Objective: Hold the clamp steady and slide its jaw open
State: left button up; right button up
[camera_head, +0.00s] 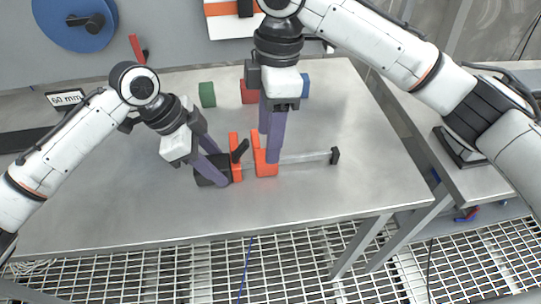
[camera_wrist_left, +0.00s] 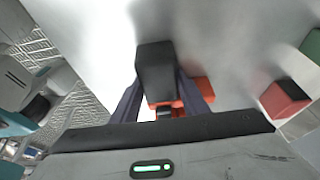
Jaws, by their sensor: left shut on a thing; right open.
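The clamp lies on the steel table, with a grey bar (camera_head: 306,157) running right to a black end stop (camera_head: 335,156). Its black grip block (camera_head: 205,181) is at the left end, beside an orange jaw (camera_head: 237,173) with a black handle (camera_head: 240,150). A second orange jaw (camera_head: 265,169) stands a small gap to the right. My left gripper (camera_head: 216,171) is shut on the black grip block, which shows between its fingers in the left wrist view (camera_wrist_left: 155,70). My right gripper (camera_head: 270,152) is open, pointing down at the second jaw; whether it touches is unclear.
Behind the clamp are a green block (camera_head: 207,94), a red block (camera_head: 249,92) and a blue block (camera_head: 305,86), the last partly hidden. The table's front edge (camera_head: 290,224) is near, with grating (camera_head: 190,272) below. The table right of the end stop is clear.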

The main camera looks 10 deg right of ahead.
aim_at(264, 151)
jog(key=shift+t+h, duration=0.4)
jog(key=shift+h, duration=0.1)
jog(key=w+f, duration=0.1)
jog(key=f, duration=0.6)
jog(key=w+f, duration=0.1)
jog(key=f, duration=0.2)
jog(key=shift+w+d+f, duration=0.2)
jog(key=shift+w+d, duration=0.1)
jog(key=shift+d, duration=0.05)
